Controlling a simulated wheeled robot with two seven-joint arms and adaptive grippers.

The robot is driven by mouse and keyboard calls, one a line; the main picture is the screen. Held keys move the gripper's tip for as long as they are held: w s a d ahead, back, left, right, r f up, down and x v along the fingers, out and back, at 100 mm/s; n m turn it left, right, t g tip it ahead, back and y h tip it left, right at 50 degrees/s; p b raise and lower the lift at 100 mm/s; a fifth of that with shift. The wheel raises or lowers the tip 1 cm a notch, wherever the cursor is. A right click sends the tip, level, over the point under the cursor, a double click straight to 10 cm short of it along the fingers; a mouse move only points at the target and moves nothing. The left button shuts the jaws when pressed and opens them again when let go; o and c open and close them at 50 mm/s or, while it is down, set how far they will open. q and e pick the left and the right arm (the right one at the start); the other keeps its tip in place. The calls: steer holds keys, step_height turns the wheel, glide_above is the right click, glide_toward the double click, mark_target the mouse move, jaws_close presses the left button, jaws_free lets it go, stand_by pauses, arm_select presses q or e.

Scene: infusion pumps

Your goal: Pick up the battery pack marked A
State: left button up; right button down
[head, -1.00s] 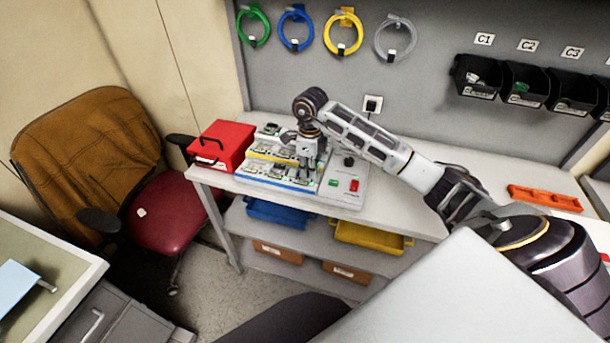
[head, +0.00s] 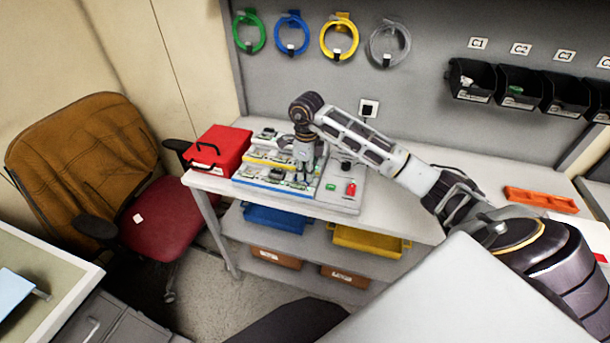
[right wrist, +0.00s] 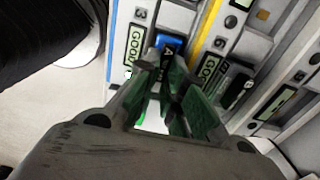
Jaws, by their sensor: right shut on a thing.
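A blue battery pack with a white letter A on a dark label (right wrist: 169,43) shows in the right wrist view, right at the tips of my right gripper (right wrist: 168,75). The fingers are closed on it and hide part of it. In the head view my right gripper (head: 303,172) points down over the stepped rack (head: 270,182) with several packs and small boards on the bench. The pack itself is too small to tell there. Whether it is still seated in its slot I cannot tell. My left gripper is not in view.
A dark pack marked B (right wrist: 236,88) lies close to the right of the fingers. A red box (head: 218,150) stands left of the rack, and a grey unit with a red switch (head: 350,189) stands right of it.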

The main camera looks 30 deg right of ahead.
step_height(320, 180, up, 8)
steer(key=shift+f+b, duration=0.1)
steer(key=shift+b, duration=0.35)
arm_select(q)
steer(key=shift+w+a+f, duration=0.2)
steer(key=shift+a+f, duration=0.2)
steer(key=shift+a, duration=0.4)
arm_select(e)
step_height(320, 180, up, 2)
steer(key=shift+r, duration=0.1)
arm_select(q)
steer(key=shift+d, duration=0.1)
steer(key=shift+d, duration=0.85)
